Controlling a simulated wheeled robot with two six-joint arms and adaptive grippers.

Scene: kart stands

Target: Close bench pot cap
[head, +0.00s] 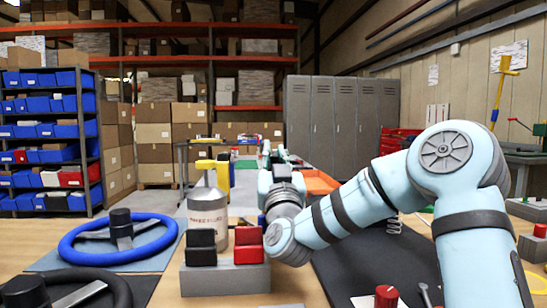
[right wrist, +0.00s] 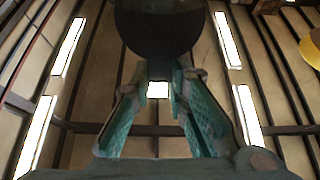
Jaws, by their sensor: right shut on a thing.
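A grey pot (head: 208,218) with a printed label and a cone-shaped top stands upright on the bench, left of my right gripper. A yellow piece (head: 212,164) shows at its top; I cannot tell whether it belongs to the pot or stands behind it. My right gripper (head: 268,160) is beyond the pot's right side, partly hidden by its own wrist. In the right wrist view its green fingers (right wrist: 158,80) close in on a dark rounded thing (right wrist: 160,30) at the top edge. I cannot tell whether this is the cap. My left gripper is not in view.
A grey block with black and red pieces (head: 225,278) stands in front of the pot. A blue steering wheel (head: 85,252) lies at left, a black one at the lower left. A dark mat (head: 345,255) lies at right under my arm. An orange tray (head: 318,182) is beyond.

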